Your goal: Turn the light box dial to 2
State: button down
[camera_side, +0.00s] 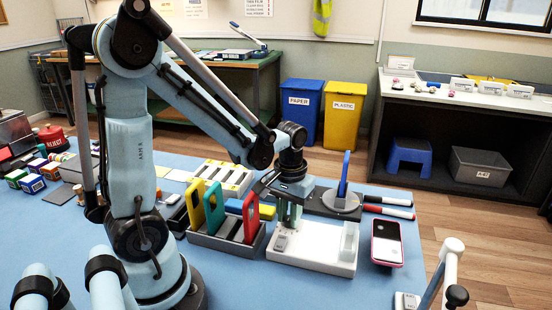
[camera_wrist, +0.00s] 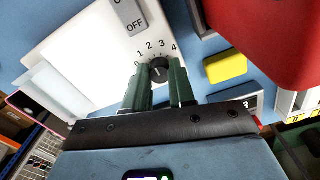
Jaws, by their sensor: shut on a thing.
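The white light box (camera_side: 318,256) stands on the blue mat in the side view. In the wrist view its white face (camera_wrist: 95,50) carries a black dial (camera_wrist: 158,64) with the numbers 0 to 4 around it. The dial's mark seems to point toward the 2 to 3 side, but it is too small to read exactly. My gripper (camera_wrist: 161,72) has its green fingers on both sides of the dial, shut on it. In the side view my gripper (camera_side: 289,214) reaches down to the box, and the dial is hidden there.
A switch marked OFF (camera_wrist: 130,18) sits beside the dial. A grey rack (camera_side: 224,241) with red, green and yellow upright cases stands close to the left. A pink-edged phone (camera_side: 386,241) lies right of the box. Markers (camera_side: 388,211) and a grey stand with a blue lever (camera_side: 345,180) are behind.

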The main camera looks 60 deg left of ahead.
aim_at(289, 219)
jog(key=c, duration=0.9)
grip_release()
jog(key=shift+c, duration=0.2)
jog(key=shift+r, duration=0.1)
notch_tip(289, 219, up, 12)
jog(key=shift+d, duration=0.1)
jog(key=s+d+f+m+t, duration=0.1)
jog(key=d+f+m+t, duration=0.1)
jog(key=d+m+t, duration=0.4)
jog(key=shift+t, duration=0.6)
